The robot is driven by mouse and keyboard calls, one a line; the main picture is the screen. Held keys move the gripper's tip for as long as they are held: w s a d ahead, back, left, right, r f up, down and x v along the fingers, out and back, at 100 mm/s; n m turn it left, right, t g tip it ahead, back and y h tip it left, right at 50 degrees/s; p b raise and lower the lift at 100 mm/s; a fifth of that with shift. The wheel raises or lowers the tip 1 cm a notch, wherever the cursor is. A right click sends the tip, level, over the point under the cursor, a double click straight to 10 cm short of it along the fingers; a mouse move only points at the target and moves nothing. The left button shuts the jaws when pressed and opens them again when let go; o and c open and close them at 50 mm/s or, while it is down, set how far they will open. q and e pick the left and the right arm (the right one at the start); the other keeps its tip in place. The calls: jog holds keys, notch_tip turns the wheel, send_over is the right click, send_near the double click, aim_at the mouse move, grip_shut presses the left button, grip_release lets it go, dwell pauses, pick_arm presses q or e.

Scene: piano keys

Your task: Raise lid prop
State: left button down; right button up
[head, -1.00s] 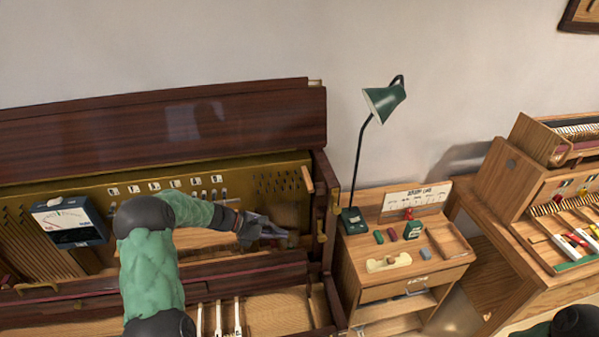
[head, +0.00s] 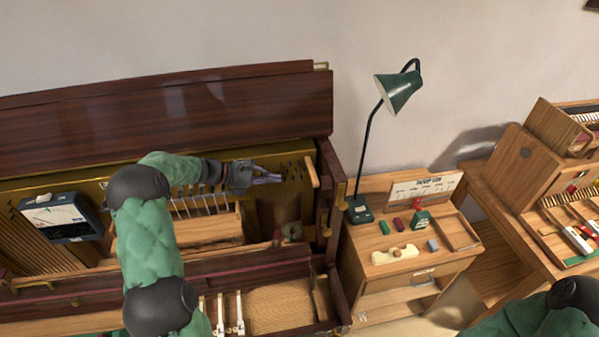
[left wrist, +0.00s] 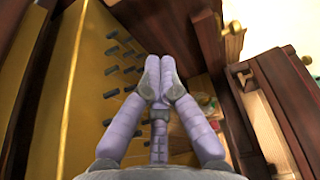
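The open upright piano has a dark red-brown lid (head: 180,115) standing raised at the back. A short pale wooden bar (head: 311,172), possibly the lid prop, stands tilted at the inner right end of the case, close to the right wall (head: 329,190). My left gripper (head: 278,178) is just left of this bar, in front of the gold plate, apart from it. In the left wrist view its lilac fingers (left wrist: 160,75) come together at the tips, with nothing visible held. The wrist view shows the plate's dark pins (left wrist: 112,70) on the left. My right gripper is out of view.
A meter (head: 55,217) sits on the piano's left. Right of the piano, a wooden cabinet (head: 375,280) carries a green lamp (head: 398,92) and small coloured items. Another keyboard stand (head: 515,165) is at the far right. The dark case walls border my left gripper.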

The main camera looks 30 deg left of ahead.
aim_at(312, 171)
pick_arm(q)
jog(key=x, duration=1)
notch_tip(312, 171, up, 4)
jog(key=shift+f, duration=0.1)
jog(key=shift+r+m, duration=0.3)
